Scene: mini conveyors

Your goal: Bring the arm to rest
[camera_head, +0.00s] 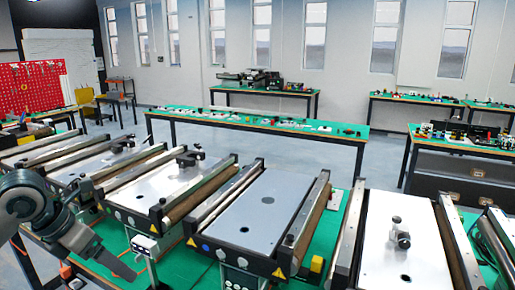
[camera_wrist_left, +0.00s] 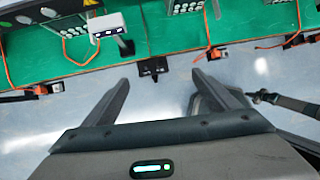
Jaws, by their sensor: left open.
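My left arm (camera_head: 30,205) comes in at the lower left of the head view, beside the near edge of the green conveyor bench (camera_head: 330,232). My left gripper (camera_wrist_left: 160,82) shows in the wrist view with its two dark fingers spread and nothing between them. Beyond the fingertips are the bench edge and the pale floor. In the head view one dark finger (camera_head: 120,268) shows low at the left, in front of the bench. The rest of the gripper is partly hidden by its own links. My right gripper is in neither view.
Several mini conveyors stand in a row on the bench, including a grey-topped one (camera_head: 250,212) and a white-topped one (camera_head: 385,250). A small white box on a stand (camera_head: 145,246) is close to the left gripper. Orange cables (camera_wrist_left: 75,55) hang along the bench edge. Open floor (camera_wrist_left: 70,115) lies in front.

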